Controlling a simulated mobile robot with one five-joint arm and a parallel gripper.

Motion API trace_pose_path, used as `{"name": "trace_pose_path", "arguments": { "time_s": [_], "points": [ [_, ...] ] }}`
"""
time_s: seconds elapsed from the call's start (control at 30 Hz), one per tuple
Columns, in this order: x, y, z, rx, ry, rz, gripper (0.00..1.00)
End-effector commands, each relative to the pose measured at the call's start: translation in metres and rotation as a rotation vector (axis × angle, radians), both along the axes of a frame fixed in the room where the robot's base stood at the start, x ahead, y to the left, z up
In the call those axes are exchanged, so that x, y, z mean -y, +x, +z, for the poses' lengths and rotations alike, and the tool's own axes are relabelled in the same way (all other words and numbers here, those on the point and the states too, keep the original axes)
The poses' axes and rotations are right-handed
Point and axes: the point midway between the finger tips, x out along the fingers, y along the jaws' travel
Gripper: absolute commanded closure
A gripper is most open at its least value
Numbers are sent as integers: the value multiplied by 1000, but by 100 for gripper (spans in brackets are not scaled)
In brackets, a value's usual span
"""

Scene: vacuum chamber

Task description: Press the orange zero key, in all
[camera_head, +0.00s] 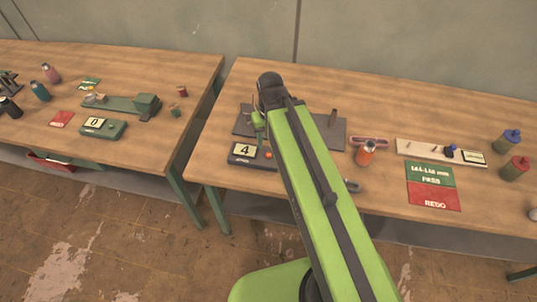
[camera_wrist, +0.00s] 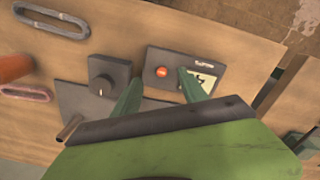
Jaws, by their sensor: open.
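A dark box (camera_wrist: 155,55) on the right-hand table bears a display and an orange key. In the head view its display (camera_head: 243,149) reads 4, and the orange key (camera_head: 268,155) is at its right end. In the wrist view the round orange key (camera_wrist: 162,72) lies between my two green fingertips, and the display (camera_wrist: 203,80) is partly hidden by one finger. My gripper (camera_wrist: 160,76) is open and empty above the box; it also shows in the head view (camera_head: 261,137). I cannot tell its height above the key.
A dark knob box (camera_wrist: 108,75) and a dark plate (camera_wrist: 75,98) are close to my gripper. The left table holds a similar box (camera_head: 101,128) reading 0.

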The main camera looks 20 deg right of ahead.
Motion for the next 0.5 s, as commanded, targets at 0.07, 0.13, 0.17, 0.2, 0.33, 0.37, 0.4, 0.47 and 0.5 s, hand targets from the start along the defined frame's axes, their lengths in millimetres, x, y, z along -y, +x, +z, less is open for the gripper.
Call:
{"name": "trace_pose_path", "arguments": {
  "time_s": [0.07, 0.13, 0.17, 0.2, 0.33, 0.37, 0.4, 0.47, 0.5],
  "points": [
    [0, 0, 0, 0, 0, 0, 61],
    [0, 0, 0, 0, 0, 0, 70],
    [0, 0, 0, 0, 0, 0, 74],
    [0, 0, 0, 0, 0, 0, 79],
    [0, 0, 0, 0, 0, 0, 96],
    [0, 0, 0, 0, 0, 0, 100],
    [0, 0, 0, 0, 0, 0, 100],
    [0, 0, 0, 0, 0, 0, 100],
    [0, 0, 0, 0, 0, 0, 100]
  ]
}}
